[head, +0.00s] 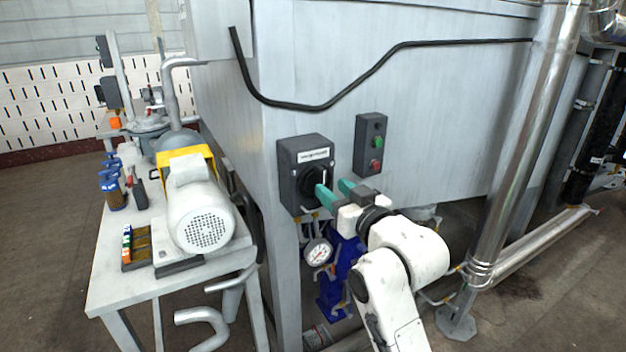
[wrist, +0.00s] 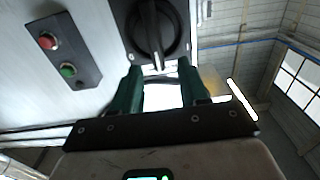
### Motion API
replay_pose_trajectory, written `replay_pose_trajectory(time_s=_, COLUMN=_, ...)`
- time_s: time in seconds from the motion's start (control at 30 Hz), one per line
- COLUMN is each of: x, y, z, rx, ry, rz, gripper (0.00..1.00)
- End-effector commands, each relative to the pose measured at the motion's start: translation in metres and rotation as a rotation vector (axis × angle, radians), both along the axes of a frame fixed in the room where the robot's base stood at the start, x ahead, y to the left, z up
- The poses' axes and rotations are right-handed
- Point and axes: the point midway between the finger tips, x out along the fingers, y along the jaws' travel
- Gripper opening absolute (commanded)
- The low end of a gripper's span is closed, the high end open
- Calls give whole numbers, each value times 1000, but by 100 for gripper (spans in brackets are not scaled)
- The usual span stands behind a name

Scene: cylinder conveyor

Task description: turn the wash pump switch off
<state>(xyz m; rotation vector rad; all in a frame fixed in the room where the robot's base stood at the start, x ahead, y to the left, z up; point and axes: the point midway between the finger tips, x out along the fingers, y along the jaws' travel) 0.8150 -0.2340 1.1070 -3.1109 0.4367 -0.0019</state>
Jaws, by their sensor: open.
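The wash pump switch is a dark grey box (head: 290,158) with a white label, on the panel's corner in the head view. Its black rotary knob (head: 308,184) is partly hidden by my gripper. In the wrist view the knob (wrist: 155,25) is at the top, its handle with a white line pointing down in the picture. My gripper (head: 336,189) is open, with green fingers in front of the box's lower right. In the wrist view its fingertips (wrist: 159,68) are on either side of the handle's end; I cannot tell whether they touch it.
A small box with a green and a red button (head: 370,146) is on the panel just right of the switch. A gauge (head: 318,252) and blue valve are below. A table with a motor (head: 201,215) stands left; a steel pipe (head: 518,130) rises right.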

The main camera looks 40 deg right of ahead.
Motion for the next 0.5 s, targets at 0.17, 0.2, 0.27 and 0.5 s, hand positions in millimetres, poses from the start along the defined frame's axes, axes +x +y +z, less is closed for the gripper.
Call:
replay_pose_trajectory(time_s=0.17, x=32, y=-9, z=1, rx=-3, ry=2, rz=-1, gripper=44)
replay_pose_trajectory(time_s=0.2, x=37, y=-11, z=1, rx=-2, ry=3, rz=-1, gripper=44)
replay_pose_trajectory(time_s=0.27, x=45, y=-13, z=1, rx=-2, ry=2, rz=-1, gripper=44)
replay_pose_trajectory(time_s=0.5, x=61, y=-18, z=0, rx=-1, ry=1, rz=-1, gripper=44)
